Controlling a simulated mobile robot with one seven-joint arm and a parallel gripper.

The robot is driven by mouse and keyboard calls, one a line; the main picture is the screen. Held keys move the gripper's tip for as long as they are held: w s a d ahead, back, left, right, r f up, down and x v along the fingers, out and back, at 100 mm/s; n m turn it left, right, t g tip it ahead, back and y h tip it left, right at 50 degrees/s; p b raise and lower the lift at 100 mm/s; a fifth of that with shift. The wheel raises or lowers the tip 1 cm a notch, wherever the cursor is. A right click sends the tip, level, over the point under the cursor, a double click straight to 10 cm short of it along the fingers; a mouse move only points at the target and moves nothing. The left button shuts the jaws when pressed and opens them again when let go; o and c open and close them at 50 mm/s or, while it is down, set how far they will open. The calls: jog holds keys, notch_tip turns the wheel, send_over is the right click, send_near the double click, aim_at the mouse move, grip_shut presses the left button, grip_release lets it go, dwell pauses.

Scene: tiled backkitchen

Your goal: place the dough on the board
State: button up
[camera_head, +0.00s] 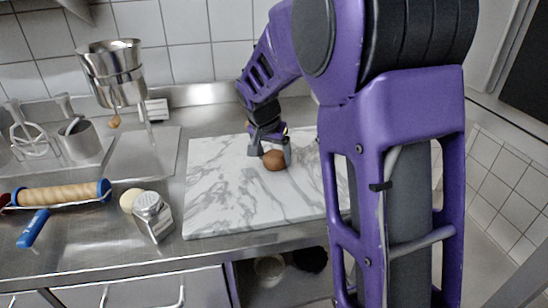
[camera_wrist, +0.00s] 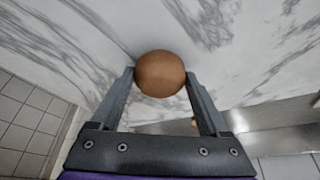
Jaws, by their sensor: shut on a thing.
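The brown round ball (camera_head: 274,160), which I take to be the dough, is between the fingers of my gripper (camera_head: 270,153). The wrist view shows the same dough (camera_wrist: 160,74) with a finger against each side of it, at the tips of my gripper (camera_wrist: 160,80). The board (camera_head: 225,205) is a white marble slab with grey veins, lying on the steel counter. My gripper and the dough are over its back middle part. The dough is at or very close to the surface; I cannot tell whether it touches. The board's right part is hidden behind my arm.
A rolling pin (camera_head: 62,194) with blue ends lies farther left. Metal funnels (camera_head: 110,72) on a stand and a whisk (camera_head: 36,143) are behind. The board's front is clear.

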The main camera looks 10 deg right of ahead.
jog(key=shift+f, duration=0.15)
jog(key=o, duration=1.5)
jog(key=shift+r, duration=0.25)
jog(key=p+v, duration=0.1)
jog(key=v, duration=1)
jog(key=shift+s+a+r+p, duration=0.15)
jog(key=shift+s+r+p, duration=0.05)
jog(key=shift+r+p, duration=0.2)
